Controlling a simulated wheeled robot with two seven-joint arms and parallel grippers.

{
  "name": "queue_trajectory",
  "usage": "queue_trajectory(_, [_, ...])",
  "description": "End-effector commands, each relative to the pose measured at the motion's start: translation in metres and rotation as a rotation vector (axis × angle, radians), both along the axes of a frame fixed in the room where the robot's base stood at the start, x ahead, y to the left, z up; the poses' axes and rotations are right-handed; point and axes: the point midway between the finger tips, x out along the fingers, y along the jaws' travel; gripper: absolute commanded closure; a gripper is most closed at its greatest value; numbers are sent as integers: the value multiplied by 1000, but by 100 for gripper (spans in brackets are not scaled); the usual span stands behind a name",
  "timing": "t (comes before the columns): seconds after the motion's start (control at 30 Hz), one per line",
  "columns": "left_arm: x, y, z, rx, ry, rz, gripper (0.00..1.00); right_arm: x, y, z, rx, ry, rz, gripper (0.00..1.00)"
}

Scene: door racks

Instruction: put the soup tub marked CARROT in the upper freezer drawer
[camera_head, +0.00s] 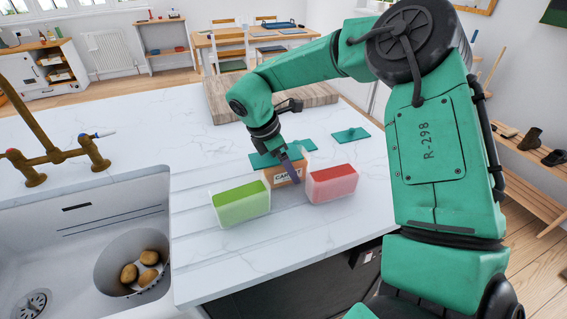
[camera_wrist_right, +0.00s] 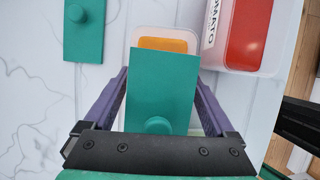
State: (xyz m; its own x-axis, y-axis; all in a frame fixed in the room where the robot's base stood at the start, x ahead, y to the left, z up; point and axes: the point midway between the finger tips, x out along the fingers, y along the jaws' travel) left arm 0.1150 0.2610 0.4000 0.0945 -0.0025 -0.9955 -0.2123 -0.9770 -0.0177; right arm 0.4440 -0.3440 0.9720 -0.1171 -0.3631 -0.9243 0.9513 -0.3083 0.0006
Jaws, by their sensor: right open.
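The orange CARROT tub (camera_head: 283,175) stands on the counter between a green tub (camera_head: 241,204) and a red tub (camera_head: 332,184). In the wrist view its orange top (camera_wrist_right: 163,44) shows past a teal knobbed lid (camera_wrist_right: 160,85). The lid covers part of the tub, off to one side; I cannot tell whether it rests on it. My right gripper (camera_head: 289,172) is open over the CARROT tub, with one purple finger in front of its label. In the wrist view the gripper's fingers (camera_wrist_right: 162,98) stand either side of the lid. My left gripper and the freezer drawer are not seen.
Other teal lids (camera_head: 350,134) lie behind the tubs. The red tub, marked TOMATO in the wrist view (camera_wrist_right: 247,35), is close beside the CARROT tub. A sink with a bowl of potatoes (camera_head: 132,262) is at left. The counter's front edge lies near the tubs.

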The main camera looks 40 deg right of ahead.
Motion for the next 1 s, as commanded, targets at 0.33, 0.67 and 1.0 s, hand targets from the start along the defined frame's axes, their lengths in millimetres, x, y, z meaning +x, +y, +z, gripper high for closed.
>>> queue_trajectory(0.33, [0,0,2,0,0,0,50,-1,-3,-8,0,0,-1,10])
queue_trajectory(0.67, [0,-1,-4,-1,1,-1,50,-1,-3,-10,0,-1,-1,10])
queue_trajectory(1.0, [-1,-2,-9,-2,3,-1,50,-1,-3,-11,-1,0,-1,10])
